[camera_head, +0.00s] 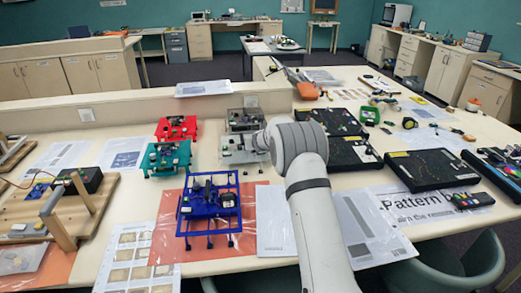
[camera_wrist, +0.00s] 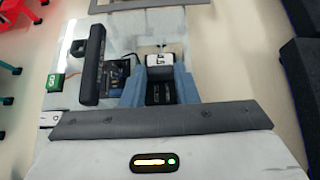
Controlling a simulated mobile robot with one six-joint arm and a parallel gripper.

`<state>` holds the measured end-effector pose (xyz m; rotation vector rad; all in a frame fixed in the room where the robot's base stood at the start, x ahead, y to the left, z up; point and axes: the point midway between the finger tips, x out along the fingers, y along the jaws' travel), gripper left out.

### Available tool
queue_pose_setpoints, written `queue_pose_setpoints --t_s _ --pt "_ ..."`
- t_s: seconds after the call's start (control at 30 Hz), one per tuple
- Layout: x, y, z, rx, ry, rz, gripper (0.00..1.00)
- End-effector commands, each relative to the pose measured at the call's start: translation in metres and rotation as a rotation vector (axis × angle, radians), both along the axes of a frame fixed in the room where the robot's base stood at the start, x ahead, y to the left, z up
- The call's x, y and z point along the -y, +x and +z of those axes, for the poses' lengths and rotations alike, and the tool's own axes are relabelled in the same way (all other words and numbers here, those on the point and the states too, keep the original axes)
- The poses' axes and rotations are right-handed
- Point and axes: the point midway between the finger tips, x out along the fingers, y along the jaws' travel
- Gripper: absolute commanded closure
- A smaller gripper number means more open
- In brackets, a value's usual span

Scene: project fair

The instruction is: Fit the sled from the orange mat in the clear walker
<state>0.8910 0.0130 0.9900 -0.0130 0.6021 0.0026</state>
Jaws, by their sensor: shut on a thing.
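The clear walker (camera_head: 243,118) stands behind the blue one, left of my arm. In the wrist view its pale see-through deck (camera_wrist: 72,100) carries a black bar, a green part and dark electronics. My gripper (camera_wrist: 158,90) is over this deck, its blue-grey fingers shut on the sled (camera_wrist: 160,62), a small piece with a white, dark-marked top. The sled sits low at the deck; whether it is seated in the walker or just above it, I cannot tell. The orange mat (camera_head: 168,215) lies under the blue walker (camera_head: 209,205). In the head view my wrist hides the fingers and sled.
A red walker (camera_head: 176,128) and a teal walker (camera_head: 167,157) stand left of the clear one. Black cases (camera_head: 428,170) lie right of my arm. A printed sheet (camera_head: 273,222) lies flat in front. Bare tabletop shows between the walkers.

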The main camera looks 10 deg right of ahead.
Motion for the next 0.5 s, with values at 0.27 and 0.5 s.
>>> queue_pose_setpoints --t_s 0.27,0.5 --pt "-0.0005 0.0002 0.0001 0.001 0.0 0.0 1.0" --pt "-0.0009 0.0001 -0.0014 0.001 0.001 0.001 0.64"
